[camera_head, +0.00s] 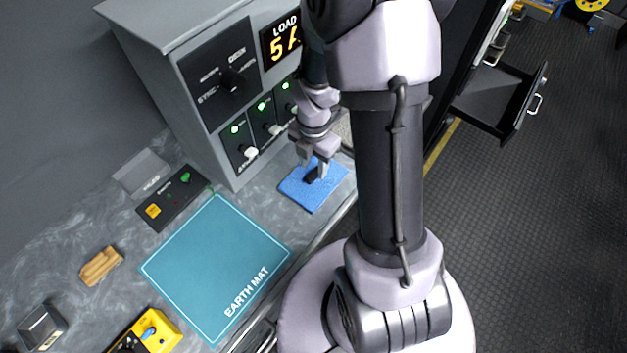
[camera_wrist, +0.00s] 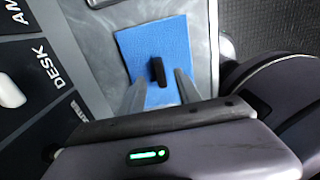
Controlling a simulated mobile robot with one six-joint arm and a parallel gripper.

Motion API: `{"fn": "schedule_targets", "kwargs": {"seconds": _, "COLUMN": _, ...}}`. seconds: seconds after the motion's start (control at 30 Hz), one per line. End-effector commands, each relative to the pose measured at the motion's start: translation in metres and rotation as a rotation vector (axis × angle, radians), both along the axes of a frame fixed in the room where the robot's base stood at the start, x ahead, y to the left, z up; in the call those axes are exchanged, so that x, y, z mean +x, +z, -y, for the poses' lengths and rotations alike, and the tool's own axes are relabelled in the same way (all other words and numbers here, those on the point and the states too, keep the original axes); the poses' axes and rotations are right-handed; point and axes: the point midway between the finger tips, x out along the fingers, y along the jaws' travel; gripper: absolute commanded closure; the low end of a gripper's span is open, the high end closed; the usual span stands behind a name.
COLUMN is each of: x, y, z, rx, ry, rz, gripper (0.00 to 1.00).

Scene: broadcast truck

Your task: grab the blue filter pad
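The blue filter pad (camera_head: 327,188) lies flat on the grey bench, in front of the grey cabinet. It also shows in the wrist view (camera_wrist: 178,38), with a black upright tab (camera_wrist: 157,70) near its middle. My gripper (camera_head: 314,168) is above the pad, pointing down at it. In the wrist view the two fingers of my gripper (camera_wrist: 161,88) are apart, with the tab showing between and just beyond their tips. I see no contact with the tab. The fingers hide part of the pad's near edge.
The grey cabinet (camera_head: 215,150) with switches and a load display stands close behind the pad. A teal earth mat (camera_head: 210,262) lies to the left. The bench's metal front edge (camera_head: 318,236) is close. An open drawer (camera_head: 497,98) juts out at right.

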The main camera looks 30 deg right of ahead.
Motion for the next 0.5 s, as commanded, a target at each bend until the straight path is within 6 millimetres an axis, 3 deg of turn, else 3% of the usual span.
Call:
{"fn": "schedule_targets", "kwargs": {"seconds": 0.03, "x": -0.002, "y": -0.016, "z": 0.0, "rx": 0.001, "ry": 0.0, "rz": -0.001, "gripper": 0.6}}
{"fn": "schedule_targets", "kwargs": {"seconds": 0.13, "x": -0.002, "y": -0.034, "z": 0.0, "rx": 0.001, "ry": 0.0, "rz": -0.001, "gripper": 0.6}}
{"fn": "schedule_targets", "kwargs": {"seconds": 0.33, "x": -0.001, "y": -0.033, "z": 0.0, "rx": 0.0, "ry": 0.0, "rz": 0.0, "gripper": 0.6}}
{"fn": "schedule_targets", "kwargs": {"seconds": 0.5, "x": -0.001, "y": -0.033, "z": 0.0, "rx": 0.0, "ry": 0.0, "rz": 0.0, "gripper": 0.91}}
